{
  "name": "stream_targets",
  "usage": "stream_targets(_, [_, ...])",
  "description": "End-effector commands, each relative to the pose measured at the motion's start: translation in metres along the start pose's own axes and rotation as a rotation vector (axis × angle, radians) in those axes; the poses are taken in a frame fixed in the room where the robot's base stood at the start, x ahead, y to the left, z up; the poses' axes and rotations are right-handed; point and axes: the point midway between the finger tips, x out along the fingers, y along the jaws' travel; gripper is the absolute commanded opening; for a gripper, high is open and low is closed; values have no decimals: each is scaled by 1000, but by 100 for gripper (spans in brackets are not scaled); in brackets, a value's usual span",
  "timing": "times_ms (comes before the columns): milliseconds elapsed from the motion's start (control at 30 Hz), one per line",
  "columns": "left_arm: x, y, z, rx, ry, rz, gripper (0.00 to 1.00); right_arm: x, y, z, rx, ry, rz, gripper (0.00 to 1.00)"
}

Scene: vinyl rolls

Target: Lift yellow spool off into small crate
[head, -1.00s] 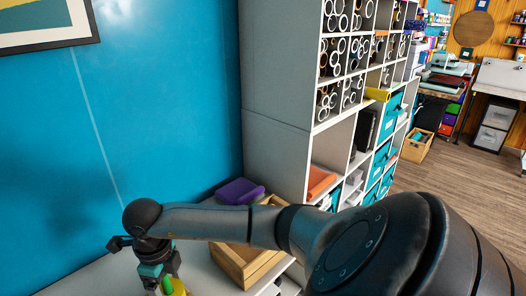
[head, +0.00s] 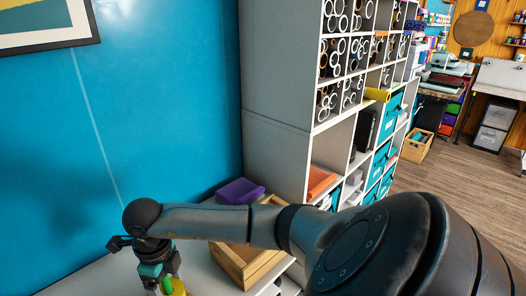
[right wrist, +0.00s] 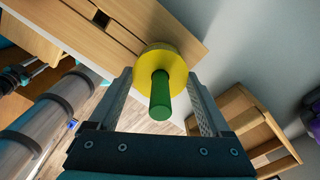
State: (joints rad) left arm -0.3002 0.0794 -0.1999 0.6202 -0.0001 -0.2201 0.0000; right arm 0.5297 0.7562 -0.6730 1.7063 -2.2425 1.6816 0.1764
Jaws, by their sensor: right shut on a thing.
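The yellow spool (right wrist: 172,62) is a round disc between the fingertips of my right gripper (right wrist: 162,82). The fingers are shut on its two sides. A green peg (right wrist: 160,98) sticks out of the spool's middle toward the right wrist camera. In the head view, my right gripper (head: 164,278) points down at the bottom edge, with a little of the yellow and green showing. The small wooden crate (head: 232,267) stands to the right of the gripper, partly behind my right arm. It also shows in the right wrist view (right wrist: 240,107). My left gripper is not in view.
A purple item (head: 240,191) lies behind the crate by the blue wall. A white shelf unit (head: 285,120) with rolls and teal bins stands to the right. A light wooden drawer unit (right wrist: 90,25) shows in the right wrist view. The grey surface between gripper and crate looks clear.

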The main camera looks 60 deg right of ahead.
Motion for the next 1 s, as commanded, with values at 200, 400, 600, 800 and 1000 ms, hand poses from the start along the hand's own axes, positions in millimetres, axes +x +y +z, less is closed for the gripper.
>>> stream_targets(200, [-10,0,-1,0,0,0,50,-13,0,0,0,-1,-1,2])
stream_targets(400, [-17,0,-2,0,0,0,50,-23,0,0,0,-1,-1,2])
stream_targets(600, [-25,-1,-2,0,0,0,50,-33,0,0,0,0,0,2])
stream_targets(800, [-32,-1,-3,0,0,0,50,-43,0,0,0,0,0,2])
stream_targets(1000, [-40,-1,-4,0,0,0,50,-53,0,0,0,-1,-1,2])
